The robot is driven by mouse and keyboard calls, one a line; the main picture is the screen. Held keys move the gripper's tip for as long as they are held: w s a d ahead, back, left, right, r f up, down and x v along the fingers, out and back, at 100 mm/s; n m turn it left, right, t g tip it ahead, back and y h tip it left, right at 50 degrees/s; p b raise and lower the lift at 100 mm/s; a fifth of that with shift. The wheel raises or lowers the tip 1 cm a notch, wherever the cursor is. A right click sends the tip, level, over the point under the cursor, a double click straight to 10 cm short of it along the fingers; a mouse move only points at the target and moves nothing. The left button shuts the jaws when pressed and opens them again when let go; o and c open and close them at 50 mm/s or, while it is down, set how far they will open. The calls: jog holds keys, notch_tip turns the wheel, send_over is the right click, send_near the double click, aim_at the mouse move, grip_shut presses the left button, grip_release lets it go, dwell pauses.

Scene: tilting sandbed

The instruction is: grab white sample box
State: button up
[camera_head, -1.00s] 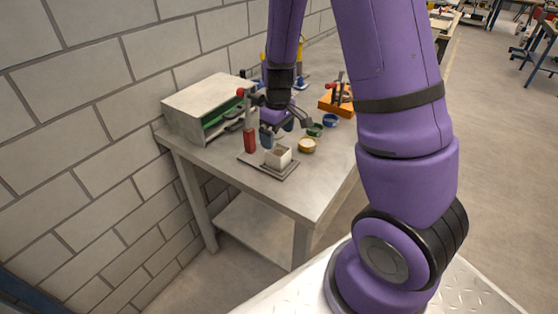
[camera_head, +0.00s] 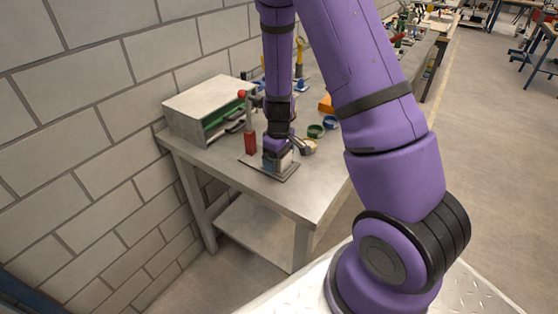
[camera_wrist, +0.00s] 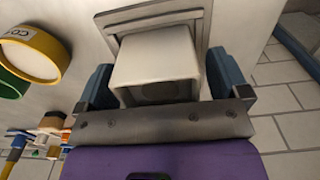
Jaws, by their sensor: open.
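The white sample box (camera_wrist: 158,60) fills the upper middle of the wrist view, on a grey rimmed plate (camera_wrist: 200,22). My gripper (camera_wrist: 158,80) is open, with one blue finger on each side of the box. A gap shows at the left finger; the right finger is close to the box, and I cannot tell whether it touches. In the head view my gripper (camera_head: 277,158) is low over the plate (camera_head: 288,174) on the bench and hides most of the box.
A red-handled post (camera_head: 250,138) stands close left of my gripper, with a grey cabinet (camera_head: 208,103) behind it. The bench's front corner (camera_head: 305,205) is clear.

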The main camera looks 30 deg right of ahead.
jog(key=shift+f, duration=0.1)
jog(key=shift+c, duration=0.2)
jog(key=c, duration=1.1)
jog(key=shift+r, duration=0.2)
